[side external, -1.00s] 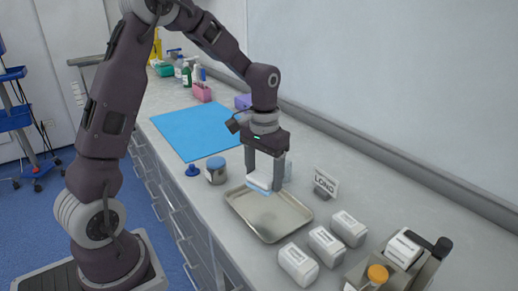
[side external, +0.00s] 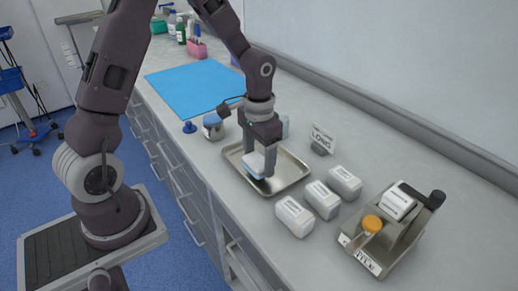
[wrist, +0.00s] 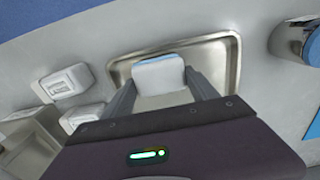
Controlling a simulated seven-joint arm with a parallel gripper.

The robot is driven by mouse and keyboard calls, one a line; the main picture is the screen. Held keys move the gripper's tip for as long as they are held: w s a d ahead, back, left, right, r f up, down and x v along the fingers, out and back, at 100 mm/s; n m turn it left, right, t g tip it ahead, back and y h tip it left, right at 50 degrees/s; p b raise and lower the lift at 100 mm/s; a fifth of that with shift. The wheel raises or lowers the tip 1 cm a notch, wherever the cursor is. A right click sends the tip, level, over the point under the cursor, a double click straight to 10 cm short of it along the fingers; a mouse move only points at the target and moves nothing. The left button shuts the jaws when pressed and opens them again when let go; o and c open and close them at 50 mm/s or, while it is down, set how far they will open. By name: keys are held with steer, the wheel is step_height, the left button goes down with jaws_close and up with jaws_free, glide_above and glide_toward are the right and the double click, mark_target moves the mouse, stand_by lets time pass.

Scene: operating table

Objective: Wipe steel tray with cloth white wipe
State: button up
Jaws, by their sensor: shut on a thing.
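The steel tray (side external: 289,175) is a shallow rectangular metal tray on the grey counter. It also shows in the wrist view (wrist: 222,52). My gripper (side external: 260,170) is over the tray, pointing down, and shut on the white wipe (side external: 256,163). The wipe is a white folded block with a blue side. In the wrist view the wipe (wrist: 160,75) sits between the two fingers, inside the tray's outline. It is low at the tray floor; I cannot tell whether it touches.
Several white packs (side external: 294,215) lie right of the tray. A metal holder (side external: 378,250) with an orange cap stands further right. A "LONG" sign (side external: 322,139) is behind the tray.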

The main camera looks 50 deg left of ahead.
steer(key=shift+f, duration=0.5)
steer(key=shift+w+f, duration=0.45)
steer(key=shift+c, duration=0.5)
steer(key=shift+w+f, duration=0.2)
steer(key=shift+w, duration=1.25)
steer(key=shift+s, duration=1.95)
steer(key=shift+r, duration=4.05)
